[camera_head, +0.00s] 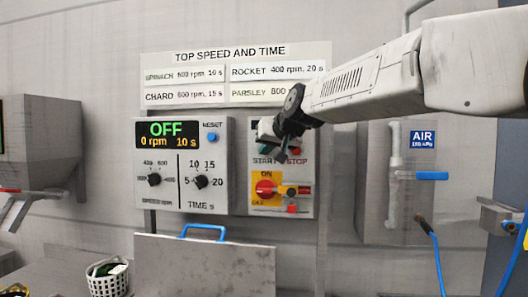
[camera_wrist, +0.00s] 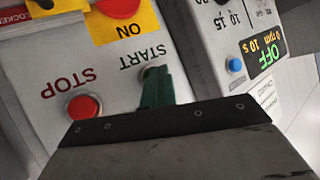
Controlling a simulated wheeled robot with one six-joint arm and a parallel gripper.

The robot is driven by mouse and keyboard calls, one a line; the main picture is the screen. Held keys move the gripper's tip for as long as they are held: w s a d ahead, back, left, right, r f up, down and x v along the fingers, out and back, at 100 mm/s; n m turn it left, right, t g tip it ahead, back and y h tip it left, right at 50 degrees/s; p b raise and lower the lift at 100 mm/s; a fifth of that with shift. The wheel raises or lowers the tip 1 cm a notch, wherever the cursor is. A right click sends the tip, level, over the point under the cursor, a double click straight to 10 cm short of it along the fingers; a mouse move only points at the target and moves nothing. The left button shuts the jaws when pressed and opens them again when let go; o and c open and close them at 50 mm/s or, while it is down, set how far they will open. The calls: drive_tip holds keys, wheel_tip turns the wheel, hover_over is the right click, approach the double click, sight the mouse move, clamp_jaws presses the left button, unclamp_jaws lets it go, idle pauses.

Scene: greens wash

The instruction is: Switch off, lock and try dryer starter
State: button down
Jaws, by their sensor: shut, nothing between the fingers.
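The starter box (camera_head: 229,125) is on the wall, with START and STOP buttons above a yellow plate and a red rotary switch (camera_head: 265,188). The switch handle lies roughly level, toward the OFF side. A brass-coloured lock (camera_head: 291,190) and a red tag (camera_head: 292,208) are beside it; the tag's "LOCKED" lettering shows partly in the wrist view (camera_wrist: 12,16). The red STOP button (camera_wrist: 83,107) is clear in the wrist view. My gripper (camera_head: 281,156) is shut and empty, its green tips (camera_wrist: 155,86) over the START button, mostly hiding it. I cannot tell whether they touch it.
The dryer control panel (camera_head: 183,195), left of the starter, reads OFF, 0 rpm, 10 s. A grey lid or panel with a blue handle (camera_head: 204,228) stands below. A white basket (camera_head: 106,281) is at lower left. An air valve (camera_head: 432,176) and blue hose are at right.

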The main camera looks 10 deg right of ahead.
drive_tip(key=shift+s+a, duration=0.3)
drive_tip(key=shift+s, duration=0.5)
drive_tip(key=s, duration=0.1)
drive_tip(key=s+a, duration=0.1)
drive_tip(key=s, duration=0.1)
drive_tip(key=s+a, duration=0.1)
drive_tip(key=shift+s, duration=0.35)
idle(0.5)
drive_tip(key=s+d+f+g+h, duration=0.1)
drive_tip(key=s+d+f+g, duration=0.15)
drive_tip(key=s+f, duration=0.4)
drive_tip(key=s+d+f+g, duration=0.1)
drive_tip(key=s+f+g, duration=0.2)
drive_tip(key=s+f, duration=0.3)
drive_tip(key=s+d+f+g, duration=0.1)
drive_tip(key=s+d+f, duration=0.2)
drive_tip(key=s, duration=0.6)
drive_tip(key=s+d+f+g+h, duration=0.1)
drive_tip(key=s+d+f+g, duration=0.1)
drive_tip(key=s+f, duration=0.5)
drive_tip(key=s+d+f+g+h, duration=0.1)
drive_tip(key=s+d+f, duration=0.3)
drive_tip(key=s, duration=0.6)
drive_tip(key=shift+s+d+f+m+g, duration=0.3)
drive_tip(key=shift+f+g, duration=0.3)
drive_tip(key=shift+g, duration=0.05)
